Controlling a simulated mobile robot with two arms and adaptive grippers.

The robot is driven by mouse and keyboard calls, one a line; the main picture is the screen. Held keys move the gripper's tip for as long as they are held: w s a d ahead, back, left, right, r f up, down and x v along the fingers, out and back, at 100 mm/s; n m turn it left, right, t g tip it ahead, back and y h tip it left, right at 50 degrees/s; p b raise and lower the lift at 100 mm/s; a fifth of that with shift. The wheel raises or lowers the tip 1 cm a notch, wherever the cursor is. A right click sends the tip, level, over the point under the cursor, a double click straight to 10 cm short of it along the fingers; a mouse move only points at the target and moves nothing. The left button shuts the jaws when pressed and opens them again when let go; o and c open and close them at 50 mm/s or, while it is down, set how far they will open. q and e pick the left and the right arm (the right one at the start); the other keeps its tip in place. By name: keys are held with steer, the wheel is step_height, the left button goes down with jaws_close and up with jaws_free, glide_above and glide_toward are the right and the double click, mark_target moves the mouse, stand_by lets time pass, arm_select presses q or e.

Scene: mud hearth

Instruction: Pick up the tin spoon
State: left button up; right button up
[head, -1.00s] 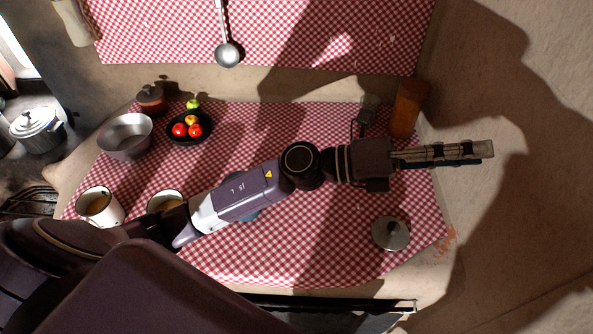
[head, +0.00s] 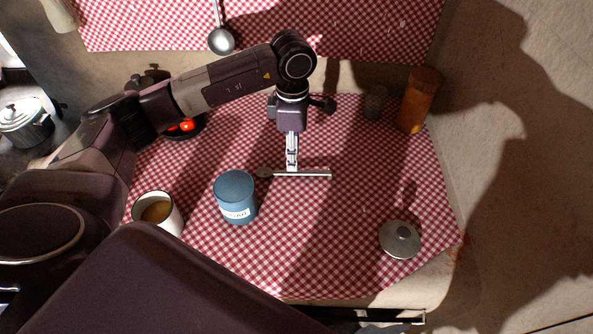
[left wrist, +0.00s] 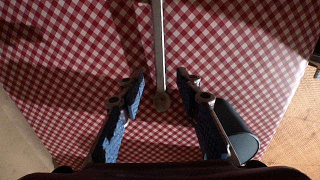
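The tin spoon (head: 318,174) lies flat on the red checked cloth, its round bowl to the left and its handle to the right. My left gripper (head: 292,168) points down at the spoon's middle. In the left wrist view the spoon (left wrist: 159,45) runs from the top edge down to its bowl, between the parted fingers of my left gripper (left wrist: 160,78). The fingers are open, with a gap on each side of the spoon. My right gripper is not in view.
A blue canister (head: 236,199) stands close left of the spoon's bowl. A white mug (head: 170,214) is farther left, a metal lid (head: 400,240) at right. A brown cylinder (head: 418,100) and dark jar (head: 375,103) stand at the back right. A ladle (head: 221,40) hangs behind.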

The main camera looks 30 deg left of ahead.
mark_target(294, 173)
arm_select(q)
step_height(294, 173, down, 5)
steer(key=shift+r+p, duration=0.1)
steer(key=shift+p, duration=0.75)
steer(key=shift+f, duration=0.55)
jaws_close()
